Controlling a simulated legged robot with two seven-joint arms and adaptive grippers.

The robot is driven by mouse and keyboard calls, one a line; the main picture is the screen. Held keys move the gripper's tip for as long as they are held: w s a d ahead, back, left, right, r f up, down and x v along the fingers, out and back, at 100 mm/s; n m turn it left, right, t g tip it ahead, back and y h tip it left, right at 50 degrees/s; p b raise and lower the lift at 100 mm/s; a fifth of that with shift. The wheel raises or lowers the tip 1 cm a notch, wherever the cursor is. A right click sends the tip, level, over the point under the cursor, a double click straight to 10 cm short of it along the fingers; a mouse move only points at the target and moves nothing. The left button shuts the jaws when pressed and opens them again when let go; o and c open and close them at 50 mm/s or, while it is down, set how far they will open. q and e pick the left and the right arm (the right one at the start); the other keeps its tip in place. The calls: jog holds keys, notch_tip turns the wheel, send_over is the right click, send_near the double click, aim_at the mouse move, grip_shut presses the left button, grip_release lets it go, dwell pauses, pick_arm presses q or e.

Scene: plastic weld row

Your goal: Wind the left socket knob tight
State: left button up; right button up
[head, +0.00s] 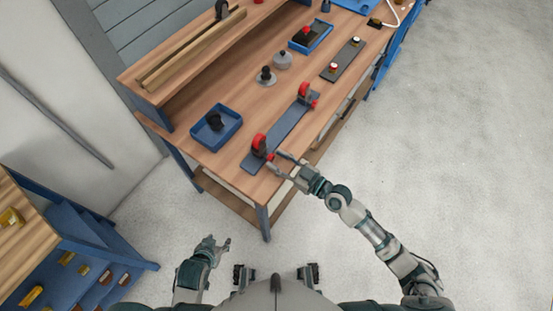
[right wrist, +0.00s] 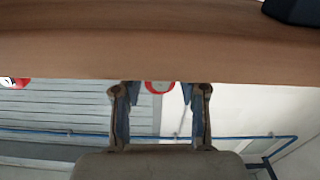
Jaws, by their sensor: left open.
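The left socket (head: 259,142) is a red and black upright piece at the near end of a dark grey plate on the bench. Its small red knob (head: 270,156) faces my right gripper (head: 277,162). The right gripper's fingers are apart, with the tips close to the knob; I cannot tell whether they touch it. The right wrist view shows both fingers (right wrist: 160,92) spread, with a red ring-shaped thing (right wrist: 160,87) seen between them, which I cannot identify surely. My left gripper (head: 222,244) is open and empty, low and away from the bench.
A similar red socket (head: 305,92) stands at the plate's far end. A blue tray (head: 225,140) with a black part lies left of the plate. A second table (head: 30,222) is at far left. The floor right is clear.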

grip_shut()
jog(key=shift+a, duration=0.45)
jog(key=shift+w+m, duration=0.1)
jog(key=shift+m, duration=0.2)
jog(key=m, duration=0.3)
jog(key=shift+d, duration=0.1)
jog(key=shift+m, duration=2.3)
jog(key=shift+w, duration=0.1)
